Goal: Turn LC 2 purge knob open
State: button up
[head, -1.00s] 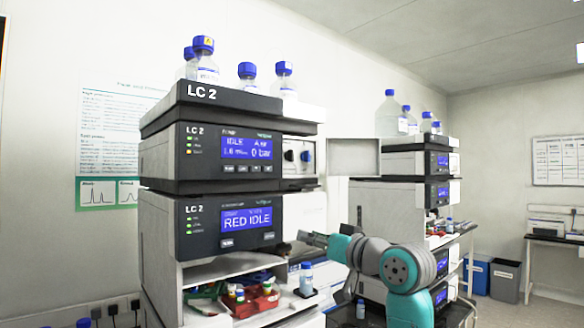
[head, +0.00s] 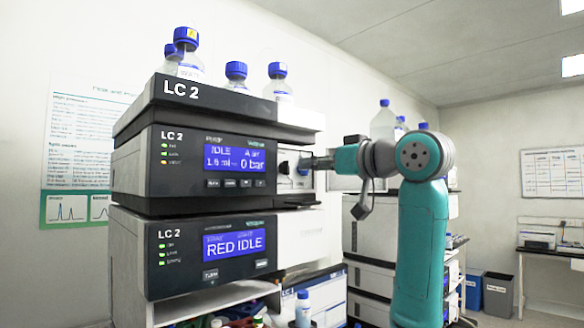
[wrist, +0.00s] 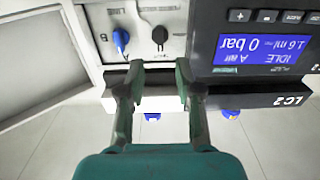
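The LC 2 pump module (head: 182,162) has a lit display reading "IDLE" and "0 bar". To the right of the display, its pale panel carries a black knob (head: 284,167) and a blue knob (head: 303,171). In the wrist view, which is upside down, the blue knob (wrist: 121,40) is left of the black knob (wrist: 160,36). My gripper (wrist: 159,66) is open and empty. Its fingertips stand apart in front of the panel, in line with the black knob; contact cannot be told. The knob labels are too small to read. In the head view my gripper (head: 312,163) partly hides the knobs.
An open panel door (wrist: 40,55) stands beside the knobs. Blue-capped bottles (head: 236,78) stand on top of the LC 2 stack. The lower module (head: 182,255) reads "RED IDLE". A second stack (head: 370,225) is behind my arm.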

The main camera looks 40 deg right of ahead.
aim_at(289, 167)
jog(key=w, duration=0.7)
jog(key=shift+w+a, duration=0.1)
jog(key=shift+w, duration=0.1)
grip_shut()
